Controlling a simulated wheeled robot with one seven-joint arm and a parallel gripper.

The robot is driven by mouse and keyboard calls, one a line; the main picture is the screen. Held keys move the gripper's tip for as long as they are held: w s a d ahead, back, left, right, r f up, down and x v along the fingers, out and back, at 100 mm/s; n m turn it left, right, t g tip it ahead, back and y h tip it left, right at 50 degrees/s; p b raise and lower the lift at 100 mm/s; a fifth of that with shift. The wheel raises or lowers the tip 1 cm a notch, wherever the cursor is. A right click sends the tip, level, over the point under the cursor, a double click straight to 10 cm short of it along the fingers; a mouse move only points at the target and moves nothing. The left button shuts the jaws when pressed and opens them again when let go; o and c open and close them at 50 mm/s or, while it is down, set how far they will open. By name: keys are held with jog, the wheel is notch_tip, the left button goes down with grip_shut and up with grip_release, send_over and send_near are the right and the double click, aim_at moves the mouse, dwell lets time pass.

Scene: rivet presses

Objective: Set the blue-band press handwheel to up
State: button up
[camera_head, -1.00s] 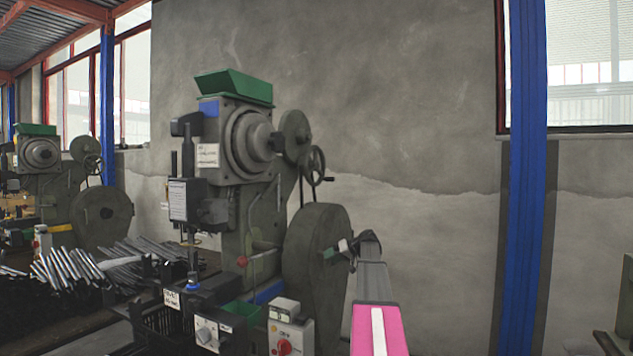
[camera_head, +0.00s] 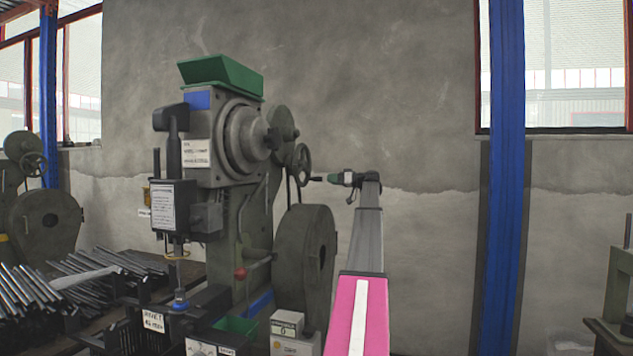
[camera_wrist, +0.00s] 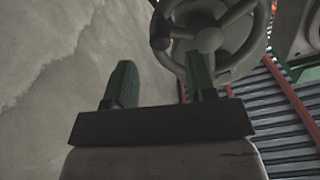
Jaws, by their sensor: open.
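The blue-band press (camera_head: 225,150) is a grey-green machine with a blue patch (camera_head: 198,100) under its green hopper. Its dark handwheel (camera_head: 302,165) is on the right side, with a short handle (camera_head: 316,179) sticking out toward my gripper. My gripper (camera_head: 333,178) is open, close to the right of that handle and apparently apart from it. In the wrist view, the handwheel (camera_wrist: 208,40) fills the top, beyond the green fingers. The handle (camera_wrist: 160,32) shows at the rim's left, ahead of the gap between the fingers. Nothing shows between the fingers.
A large flywheel (camera_head: 308,255) stands just below the handwheel. A second press (camera_head: 40,210) is at the left edge. Metal rods (camera_head: 75,275) lie on the bench at left. The bare wall and a blue column (camera_head: 506,180) are to the right, with open room before them.

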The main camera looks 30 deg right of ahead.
aim_at(318, 179)
jog(key=x, duration=0.7)
jog(key=shift+w+a, duration=0.1)
jog(key=shift+a, duration=0.05)
grip_shut()
